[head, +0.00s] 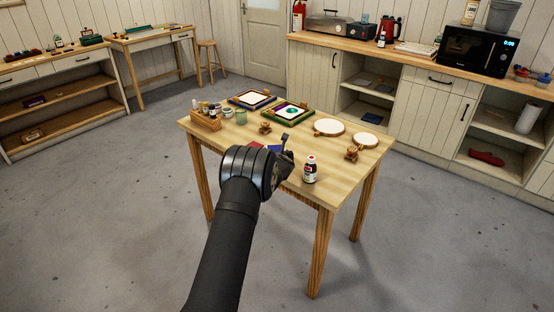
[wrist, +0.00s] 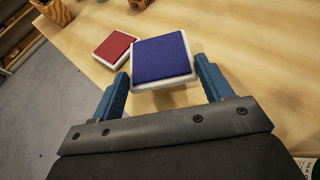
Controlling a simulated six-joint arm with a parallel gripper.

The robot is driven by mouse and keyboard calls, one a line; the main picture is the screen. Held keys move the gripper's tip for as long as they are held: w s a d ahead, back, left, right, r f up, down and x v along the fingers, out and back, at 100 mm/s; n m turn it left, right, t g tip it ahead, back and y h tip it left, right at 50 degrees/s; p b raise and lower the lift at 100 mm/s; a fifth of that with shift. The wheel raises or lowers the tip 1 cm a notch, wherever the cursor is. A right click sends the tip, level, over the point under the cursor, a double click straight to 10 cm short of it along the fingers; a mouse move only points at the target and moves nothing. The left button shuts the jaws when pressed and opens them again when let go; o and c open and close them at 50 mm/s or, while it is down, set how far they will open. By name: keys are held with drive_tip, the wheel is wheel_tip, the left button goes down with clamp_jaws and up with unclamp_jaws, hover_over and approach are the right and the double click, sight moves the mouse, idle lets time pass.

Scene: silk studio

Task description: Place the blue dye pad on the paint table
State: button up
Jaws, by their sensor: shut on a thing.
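The blue dye pad (wrist: 161,57) is a square blue pad in a white case. In the wrist view it sits between the two blue fingers of my gripper (wrist: 161,78), which is shut on it. In the head view only a little blue (head: 276,148) shows beside my gripper (head: 285,150), and my arm hides most of it. The paint table (head: 345,165) is the light wooden table under my gripper. I cannot tell whether the pad touches the tabletop or is slightly above it.
A red dye pad (wrist: 114,46) lies just left of the blue one. A dark bottle (head: 310,170) stands right of my gripper. Round hoops (head: 329,127), framed screens (head: 288,113) and a wooden caddy (head: 205,121) stand farther back.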

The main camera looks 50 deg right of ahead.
drive_tip(key=shift+f, duration=1.8)
drive_tip(key=shift+f, duration=0.2)
drive_tip(key=o, duration=1.1)
drive_tip(key=shift+r, duration=0.1)
drive_tip(key=shift+s+a+r, duration=0.3)
drive_tip(key=v, duration=1.1)
